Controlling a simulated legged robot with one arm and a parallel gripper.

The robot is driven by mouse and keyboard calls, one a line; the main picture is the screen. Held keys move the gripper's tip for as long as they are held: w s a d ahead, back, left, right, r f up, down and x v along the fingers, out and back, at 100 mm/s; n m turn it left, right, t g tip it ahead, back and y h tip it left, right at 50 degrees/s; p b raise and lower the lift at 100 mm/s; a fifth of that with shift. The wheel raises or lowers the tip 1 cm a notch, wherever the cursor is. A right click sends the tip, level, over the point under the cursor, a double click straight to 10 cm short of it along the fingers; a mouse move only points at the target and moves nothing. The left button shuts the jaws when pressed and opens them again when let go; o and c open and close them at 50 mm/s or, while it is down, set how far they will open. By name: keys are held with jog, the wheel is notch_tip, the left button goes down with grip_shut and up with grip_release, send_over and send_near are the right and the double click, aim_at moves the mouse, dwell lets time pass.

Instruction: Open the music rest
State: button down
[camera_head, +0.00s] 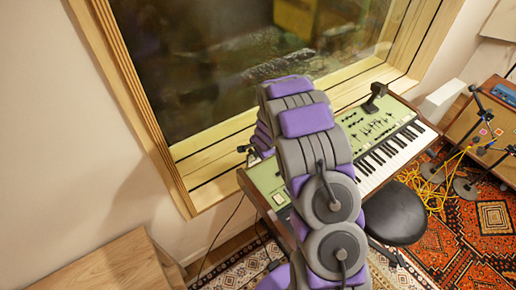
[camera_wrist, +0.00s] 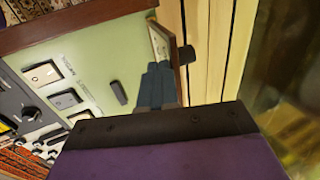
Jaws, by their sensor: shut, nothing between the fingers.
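The keyboard instrument (camera_head: 268,184) has a pale green control panel and wooden edges. It stands below the window, and my arm hides its middle. No part can be clearly told as the music rest. In the wrist view, a small pale plate (camera_wrist: 158,40) sits by the panel's wooden edge, with a black knob (camera_wrist: 187,55) just outside it. My gripper (camera_wrist: 158,72) shows there as dark blue-grey fingers, shut and empty, over the green panel (camera_wrist: 105,55) close to the plate. Whether they touch anything cannot be told. The arm hides the fingers in the head view.
A wooden window frame and sill (camera_head: 195,175) run close behind the instrument. A black object (camera_head: 374,97) stands on its right end. A dark round stool (camera_head: 393,213) is in front. Yellow cables (camera_head: 432,190) and stands lie on the patterned rug at right.

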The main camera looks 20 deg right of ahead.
aim_at(252, 150)
jog(key=shift+w+a+r+p, duration=0.1)
jog(key=shift+a+r+p, duration=0.1)
jog(key=shift+p, duration=0.8)
jog(key=w+p, duration=0.1)
jog(key=p, duration=0.1)
jog(key=w+p, duration=0.1)
jog(key=p, duration=0.1)
jog(key=shift+w+a+r+p, duration=0.1)
jog(key=shift+a+r+p, duration=0.05)
jog(key=shift+a+p, duration=0.2)
jog(key=shift+w, duration=0.2)
